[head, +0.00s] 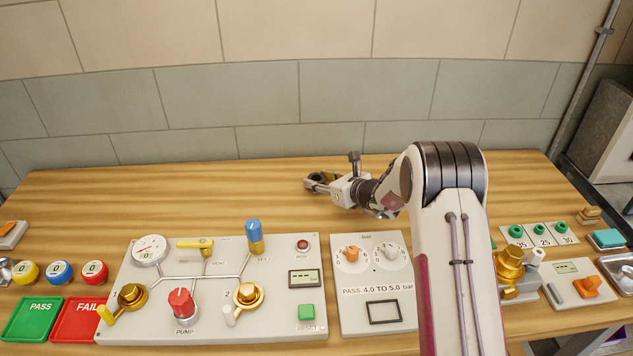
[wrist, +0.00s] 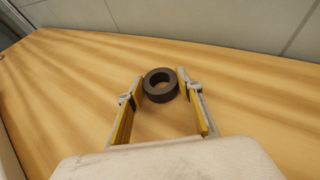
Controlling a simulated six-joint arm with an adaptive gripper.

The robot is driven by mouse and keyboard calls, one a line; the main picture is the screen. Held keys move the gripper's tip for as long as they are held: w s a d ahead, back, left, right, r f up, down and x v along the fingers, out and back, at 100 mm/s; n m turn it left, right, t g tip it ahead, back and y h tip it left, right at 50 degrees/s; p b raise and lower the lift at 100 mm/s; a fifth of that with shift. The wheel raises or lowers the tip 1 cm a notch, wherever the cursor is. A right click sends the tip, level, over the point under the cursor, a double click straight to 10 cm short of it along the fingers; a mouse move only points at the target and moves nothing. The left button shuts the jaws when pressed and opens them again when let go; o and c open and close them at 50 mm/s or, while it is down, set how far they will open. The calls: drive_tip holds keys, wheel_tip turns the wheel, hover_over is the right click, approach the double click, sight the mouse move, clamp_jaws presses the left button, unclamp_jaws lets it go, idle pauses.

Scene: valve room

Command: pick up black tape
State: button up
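The black tape (wrist: 150,94) is a dark ring lying flat on the wooden bench in the wrist view. My gripper (wrist: 161,78) is open, with its yellow-lined fingertips on either side of the tape. A small gap shows at the right; at the left the fingertip is very close, and I cannot tell whether it touches. In the head view my gripper (head: 318,182) is low over the back of the bench, and the tape is a small dark shape at its fingers, partly hidden.
The bench (head: 120,200) is clear around my gripper. The tiled wall (head: 230,100) stands behind. In front are the valve panel (head: 275,325) and the gauge card (head: 350,310). Green PASS (head: 35,320) and red FAIL (head: 80,320) trays lie at the front left.

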sight(320, 181)
drive_tip(key=shift+c, duration=1)
wheel_tip(320, 181, up, 10)
idle(0.6)
